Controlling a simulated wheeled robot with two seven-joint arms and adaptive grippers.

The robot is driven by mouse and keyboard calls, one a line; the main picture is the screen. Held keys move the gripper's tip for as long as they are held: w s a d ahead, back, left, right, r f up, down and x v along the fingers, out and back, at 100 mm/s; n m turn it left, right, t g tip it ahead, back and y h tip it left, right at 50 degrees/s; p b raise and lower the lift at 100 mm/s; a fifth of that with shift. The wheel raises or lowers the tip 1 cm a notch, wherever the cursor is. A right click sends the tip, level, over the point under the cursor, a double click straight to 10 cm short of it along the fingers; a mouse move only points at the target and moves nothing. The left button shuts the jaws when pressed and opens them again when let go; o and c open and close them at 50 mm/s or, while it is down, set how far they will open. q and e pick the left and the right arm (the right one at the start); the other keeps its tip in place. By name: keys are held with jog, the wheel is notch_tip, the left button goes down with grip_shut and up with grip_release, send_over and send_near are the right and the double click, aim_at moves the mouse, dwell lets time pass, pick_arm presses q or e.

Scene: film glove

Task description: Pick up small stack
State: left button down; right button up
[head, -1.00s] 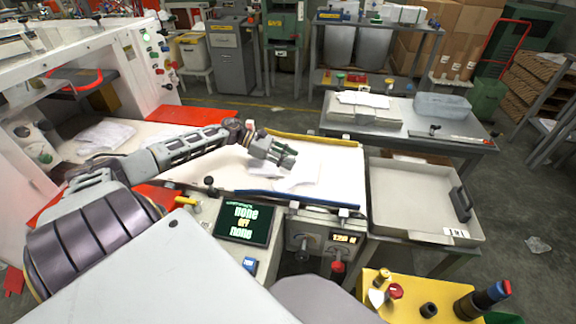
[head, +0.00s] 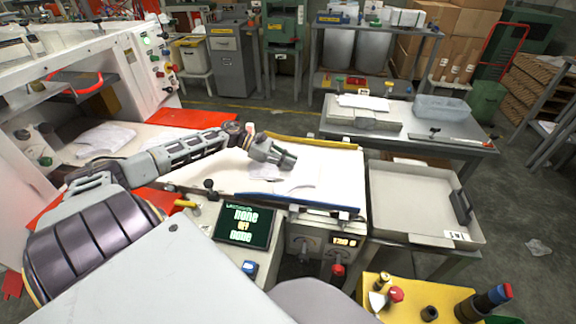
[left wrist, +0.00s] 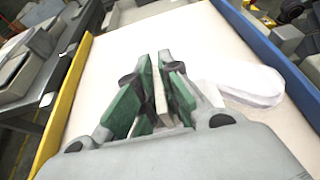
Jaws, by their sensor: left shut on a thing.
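My left gripper (head: 287,160) is over the white belt between the yellow and blue rails. In the left wrist view its green-padded fingers (left wrist: 163,95) are shut on a thin, pale, upright layer, the small stack (left wrist: 161,108). Most of this stack is hidden between the pads. A flat white film piece (left wrist: 258,84) lies to the right of the fingers, near the blue rail. It shows in the head view as a faint white shape (head: 292,187) below the gripper. I cannot tell whether it joins the held layer. My right gripper is not in view.
The yellow rail (head: 312,142) and blue rail (head: 297,200) edge the belt (head: 335,178). A shallow grey tray (head: 415,236) with a dark handle stands empty at right. White film pieces (head: 104,138) lie at left. A control screen (head: 245,226) stands in front.

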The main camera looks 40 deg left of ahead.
pick_arm(q)
jog(key=shift+r, duration=0.2)
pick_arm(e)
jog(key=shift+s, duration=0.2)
pick_arm(q)
jog(key=shift+r, duration=0.55)
notch_tip(320, 180, up, 27)
jog(key=p, duration=0.3)
jog(key=shift+f, duration=0.2)
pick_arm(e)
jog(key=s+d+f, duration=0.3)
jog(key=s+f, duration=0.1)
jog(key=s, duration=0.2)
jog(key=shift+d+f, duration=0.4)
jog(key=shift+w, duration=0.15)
